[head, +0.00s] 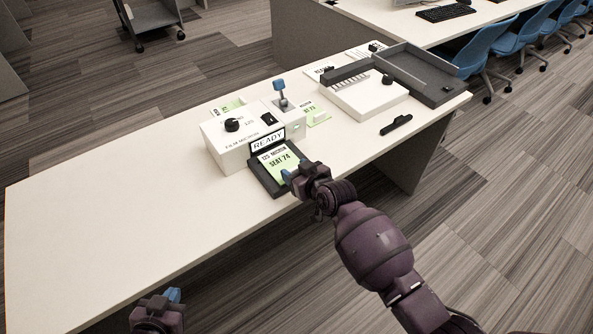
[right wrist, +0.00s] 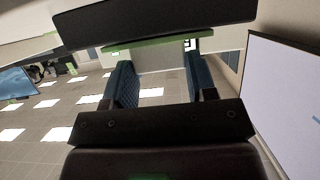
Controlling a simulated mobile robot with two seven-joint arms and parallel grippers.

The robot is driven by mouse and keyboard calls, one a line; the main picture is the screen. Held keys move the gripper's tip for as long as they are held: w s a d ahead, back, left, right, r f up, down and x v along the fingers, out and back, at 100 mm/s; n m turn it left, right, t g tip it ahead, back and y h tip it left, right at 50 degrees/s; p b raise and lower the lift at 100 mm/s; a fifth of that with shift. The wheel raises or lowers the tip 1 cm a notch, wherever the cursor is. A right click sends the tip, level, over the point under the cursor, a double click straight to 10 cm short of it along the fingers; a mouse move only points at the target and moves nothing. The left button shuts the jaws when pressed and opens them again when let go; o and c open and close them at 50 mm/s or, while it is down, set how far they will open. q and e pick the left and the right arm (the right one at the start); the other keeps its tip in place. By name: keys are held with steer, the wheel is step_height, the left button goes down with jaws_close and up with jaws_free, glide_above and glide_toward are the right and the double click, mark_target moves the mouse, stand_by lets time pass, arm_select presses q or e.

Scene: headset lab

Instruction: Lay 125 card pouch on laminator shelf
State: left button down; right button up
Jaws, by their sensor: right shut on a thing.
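The green and white card pouch (head: 279,160), printed "SEAT 74" under a micron line, lies over the dark shelf (head: 257,177) at the front of the white laminator (head: 226,157). The laminator carries a "READY" sign. My right gripper (head: 289,175) is at the pouch's near right edge and shut on it. In the right wrist view, the pouch's green edge (right wrist: 158,40) shows beyond the blue finger pads, close to a dark slab. I cannot tell whether the pouch rests fully on the shelf. My left gripper (head: 173,296) is low at the table's front, its jaws unclear.
Other green cards (head: 318,117) lie right of and behind the laminator. A white trimmer (head: 362,98) with a dark arm and a dark tray (head: 440,88) stand at the back right. A small black tool (head: 396,125) lies nearby. The table's left part is clear.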

steer(key=o, duration=0.9)
steer(key=shift+f, duration=0.15)
steer(key=shift+r, duration=0.2)
steer(key=p+v, duration=0.2)
steer(key=v, duration=0.9)
arm_select(q)
steer(key=shift+s+a+r, duration=0.1)
steer(key=shift+s+r, duration=0.15)
steer(key=shift+r, duration=0.65)
arm_select(e)
steer(key=s+d+f+m+h, duration=0.2)
steer(key=s+d+f, duration=0.1)
steer(key=s+d, duration=0.4)
steer(key=s+d+f+m+h, duration=0.2)
steer(key=s+d+f+h, duration=0.1)
steer(key=s+d, duration=0.5)
steer(key=s+d+f+m+h, duration=0.2)
steer(key=s+d+h, duration=0.1)
steer(key=s+d, duration=0.4)
steer(key=shift+s+d+f, duration=0.3)
steer(key=shift+s+f, duration=0.1)
steer(key=shift+s, duration=0.05)
arm_select(q)
steer(key=shift+w+r, duration=0.1)
steer(key=shift+w, duration=0.15)
